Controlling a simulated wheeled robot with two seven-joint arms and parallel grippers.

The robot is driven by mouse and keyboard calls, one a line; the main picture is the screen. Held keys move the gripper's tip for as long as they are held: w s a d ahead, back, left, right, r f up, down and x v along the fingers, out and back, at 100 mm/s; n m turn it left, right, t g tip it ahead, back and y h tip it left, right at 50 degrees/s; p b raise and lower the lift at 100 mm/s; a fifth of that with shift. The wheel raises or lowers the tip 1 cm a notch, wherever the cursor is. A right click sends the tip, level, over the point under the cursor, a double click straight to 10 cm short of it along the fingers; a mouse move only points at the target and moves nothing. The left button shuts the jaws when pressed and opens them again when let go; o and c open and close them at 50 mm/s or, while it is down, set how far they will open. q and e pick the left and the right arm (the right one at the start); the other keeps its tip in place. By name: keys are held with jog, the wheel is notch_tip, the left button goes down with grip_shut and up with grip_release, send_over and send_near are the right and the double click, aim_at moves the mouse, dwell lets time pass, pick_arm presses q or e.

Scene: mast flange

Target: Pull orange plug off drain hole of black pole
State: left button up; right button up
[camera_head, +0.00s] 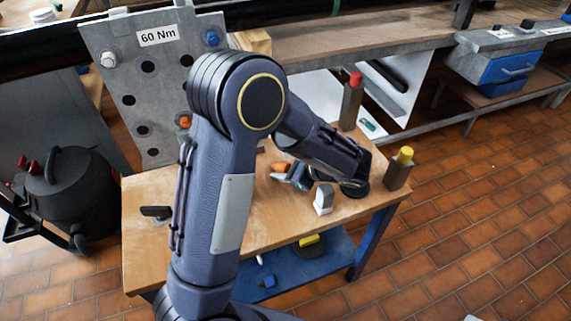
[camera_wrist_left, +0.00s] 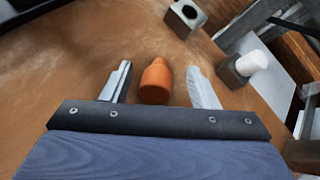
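An orange plug (camera_wrist_left: 155,82) is between the two fingers of my left gripper (camera_wrist_left: 162,86) in the left wrist view, with a gap on each side. The fingers are open. In the head view, an orange piece (camera_head: 280,167) shows beside my left gripper (camera_head: 290,178), over the wooden table; I cannot tell whether the plug rests on the table. A black pole (camera_head: 40,40) runs along the upper left of the head view. I cannot make out its drain hole. Another small orange piece (camera_head: 183,121) shows at the grey flange plate. My right gripper is not in view.
The plate (camera_head: 110,60), labelled 60 Nm, stands behind the wooden table (camera_head: 145,245). Blocks with red (camera_head: 355,78), yellow (camera_head: 405,153) and white (camera_head: 323,198) tops stand near my left arm. A black pot-like vessel (camera_head: 75,195) stands left. Open brick floor lies right.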

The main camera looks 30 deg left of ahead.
pick_arm(q)
notch_tip(320, 180, up, 4)
jog(key=shift+f+p, duration=0.25)
jog(key=shift+p, duration=0.4)
jog(key=s+d+r+p, duration=0.3)
jog(key=s+d+r, duration=0.4)
jog(key=s, duration=0.5)
notch_tip(320, 180, up, 2)
jog(key=shift+r, duration=0.25)
